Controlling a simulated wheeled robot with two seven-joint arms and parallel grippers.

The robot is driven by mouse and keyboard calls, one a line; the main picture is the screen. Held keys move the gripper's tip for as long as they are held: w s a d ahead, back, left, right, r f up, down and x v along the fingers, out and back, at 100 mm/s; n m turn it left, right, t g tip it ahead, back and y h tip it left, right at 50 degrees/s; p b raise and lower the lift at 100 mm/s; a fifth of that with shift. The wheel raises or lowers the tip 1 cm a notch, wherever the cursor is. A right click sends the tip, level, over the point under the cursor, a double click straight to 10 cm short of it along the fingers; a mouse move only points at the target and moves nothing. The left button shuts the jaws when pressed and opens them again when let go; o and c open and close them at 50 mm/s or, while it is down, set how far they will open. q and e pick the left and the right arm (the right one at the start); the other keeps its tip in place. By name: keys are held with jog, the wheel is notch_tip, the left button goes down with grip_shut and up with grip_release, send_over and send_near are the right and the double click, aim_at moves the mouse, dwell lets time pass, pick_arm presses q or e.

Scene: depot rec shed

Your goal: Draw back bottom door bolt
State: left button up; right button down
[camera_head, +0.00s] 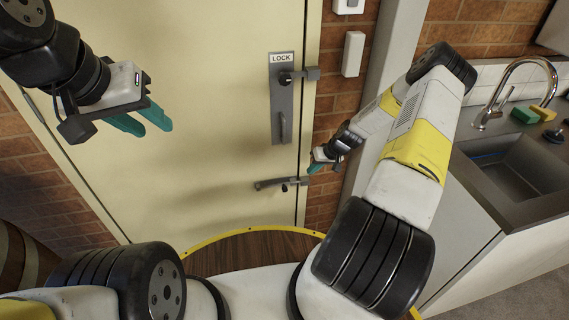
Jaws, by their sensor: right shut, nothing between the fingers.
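A cream door (190,120) fills the middle of the view. The bottom door bolt (268,184) is a dark horizontal bar low on the door's right side, with a small knob near its right end. It appears to reach the frame edge; whether it is engaged is too small to tell. My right gripper (312,168) is shut and empty, just above and right of the bolt's right end, apparently apart from it. My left gripper (145,118) hangs in front of the door's upper left, with teal fingers, far from the bolt. Its finger gap is unclear.
A lock plate (281,110) with a handle, marked LOCK, is above the bolt. A sink (518,165), tap (510,85) and sponges (524,115) are on the counter at right. A brick wall flanks the door. A barrel-like object (22,255) stands at lower left.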

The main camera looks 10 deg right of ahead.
jog(key=s+a+x, duration=0.1)
jog(key=a+x, duration=0.1)
jog(key=x, duration=1.1)
jog(key=shift+a+r, duration=0.25)
jog(key=shift+r, duration=0.15)
jog(key=shift+w, duration=0.1)
jog(key=shift+a, duration=2.55)
